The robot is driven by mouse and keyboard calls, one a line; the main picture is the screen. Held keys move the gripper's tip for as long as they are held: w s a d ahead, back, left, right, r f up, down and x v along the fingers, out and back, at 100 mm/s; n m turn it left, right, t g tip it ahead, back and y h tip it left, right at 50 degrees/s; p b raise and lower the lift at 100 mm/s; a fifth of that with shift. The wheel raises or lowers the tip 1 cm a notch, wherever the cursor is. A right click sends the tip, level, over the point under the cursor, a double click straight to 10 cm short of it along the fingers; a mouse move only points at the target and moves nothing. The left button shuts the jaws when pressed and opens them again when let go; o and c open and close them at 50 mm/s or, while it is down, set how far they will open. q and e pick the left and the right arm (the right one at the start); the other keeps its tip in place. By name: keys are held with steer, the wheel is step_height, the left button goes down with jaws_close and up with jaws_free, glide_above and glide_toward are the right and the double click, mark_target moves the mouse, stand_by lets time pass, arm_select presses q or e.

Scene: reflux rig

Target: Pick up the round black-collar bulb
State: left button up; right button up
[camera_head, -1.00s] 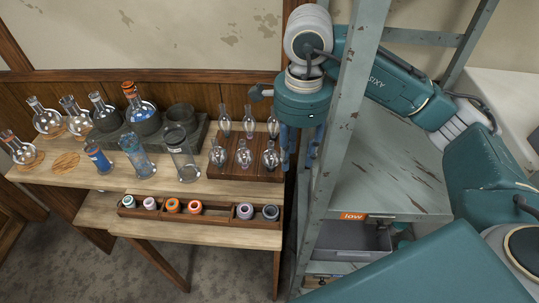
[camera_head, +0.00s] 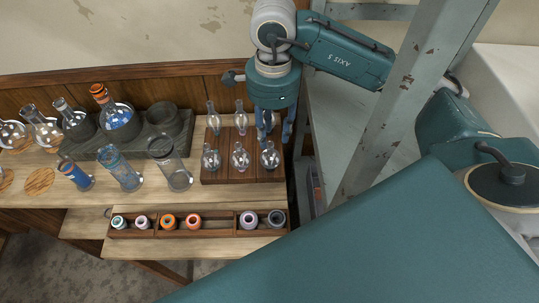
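Several clear glass bulbs stand upright in two rows on a brown wooden rack: the back-left bulb (camera_head: 213,119), back-middle bulb (camera_head: 240,118), front-left bulb (camera_head: 211,159), front-middle bulb (camera_head: 240,158) and front-right bulb (camera_head: 270,157). Their collar colours are too small to tell, so I cannot single out the black-collar one. My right gripper (camera_head: 274,137) points down over the rack's right side, its blue fingers apart. The back-right bulb shows between the fingers, partly hidden; I see no clear contact. My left gripper is out of view.
Left of the rack (camera_head: 222,176), a dark stone block (camera_head: 140,141) holds flasks. A clear cylinder (camera_head: 172,168) stands before it. A compartmented tray (camera_head: 178,231) of coloured rings lies at the front. A grey metal shelf post (camera_head: 400,105) rises close on the right.

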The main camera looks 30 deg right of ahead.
mark_target(271, 144)
steer(key=shift+f, duration=0.7)
steer(key=f+p, duration=0.1)
steer(key=f, duration=0.2)
steer(key=f+p, duration=0.1)
steer(key=f, duration=0.1)
steer(key=shift+w+p, duration=0.3)
steer(key=shift+w, duration=0.05)
steer(key=shift+f, duration=0.1)
steer(key=shift+c, duration=0.5)
jaws_close()
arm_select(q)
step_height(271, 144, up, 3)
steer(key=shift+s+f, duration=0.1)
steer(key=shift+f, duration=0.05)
